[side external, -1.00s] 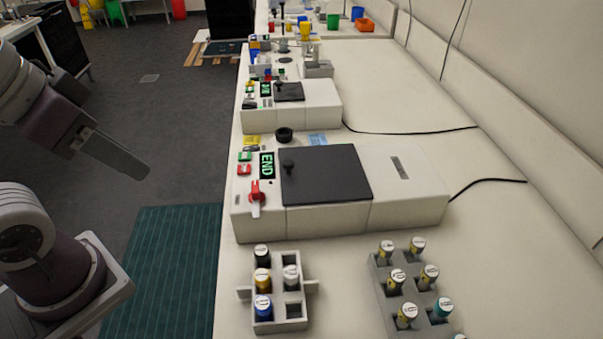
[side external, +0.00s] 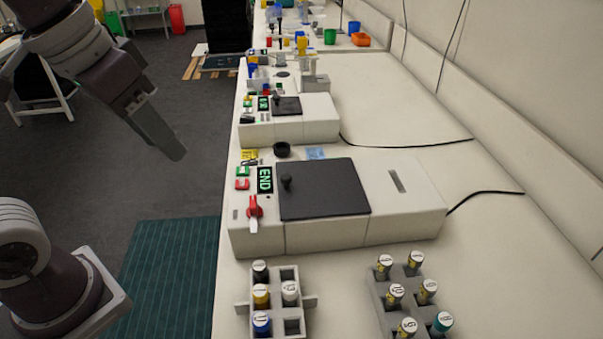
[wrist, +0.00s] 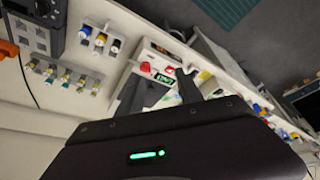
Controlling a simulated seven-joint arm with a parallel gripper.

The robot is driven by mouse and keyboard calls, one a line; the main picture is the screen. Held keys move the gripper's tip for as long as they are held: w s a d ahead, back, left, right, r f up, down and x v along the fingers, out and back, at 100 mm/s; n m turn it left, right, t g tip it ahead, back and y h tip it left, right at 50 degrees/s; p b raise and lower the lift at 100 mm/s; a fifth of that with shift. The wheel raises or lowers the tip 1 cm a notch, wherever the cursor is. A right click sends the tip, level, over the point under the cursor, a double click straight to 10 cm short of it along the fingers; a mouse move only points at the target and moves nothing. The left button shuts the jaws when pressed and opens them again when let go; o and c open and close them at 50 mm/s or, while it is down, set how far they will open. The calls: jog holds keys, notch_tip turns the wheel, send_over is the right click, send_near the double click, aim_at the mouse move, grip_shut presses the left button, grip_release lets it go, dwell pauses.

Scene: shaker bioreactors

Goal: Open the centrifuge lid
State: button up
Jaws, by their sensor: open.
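The near centrifuge (side external: 408,200) is a white box on the bench with a dark, flat, closed lid (side external: 330,192). A black knob (side external: 287,182) stands on the lid's left part. Left of the lid are an END display (side external: 265,180), green and red buttons, and a red-and-white lever (side external: 254,212). My gripper (side external: 176,152) hangs over the floor, left of the bench and apart from the centrifuge. In the wrist view my gripper (wrist: 160,92) has its two dark fingers spread, with nothing visible between them. The display and buttons show beyond them; the fingers hide much of the lid.
A smaller, similar machine (side external: 312,122) stands behind the centrifuge. In front are a small rack (side external: 291,275) with coloured-cap tubes and a second rack (side external: 385,293) with several numbered tubes. A black ring (side external: 282,149) sits behind the lid. The bench's right side is mostly clear, crossed by cables.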

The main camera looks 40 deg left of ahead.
jog(key=w+d+g, duration=0.1)
jog(key=w, duration=0.5)
jog(key=g, duration=0.3)
send_over(286, 176)
notch_tip(286, 176, down, 8)
jog(key=shift+r, duration=0.2)
notch_tip(286, 176, down, 6)
jog(key=shift+r, duration=0.15)
jog(key=shift+f, duration=0.4)
grip_shut()
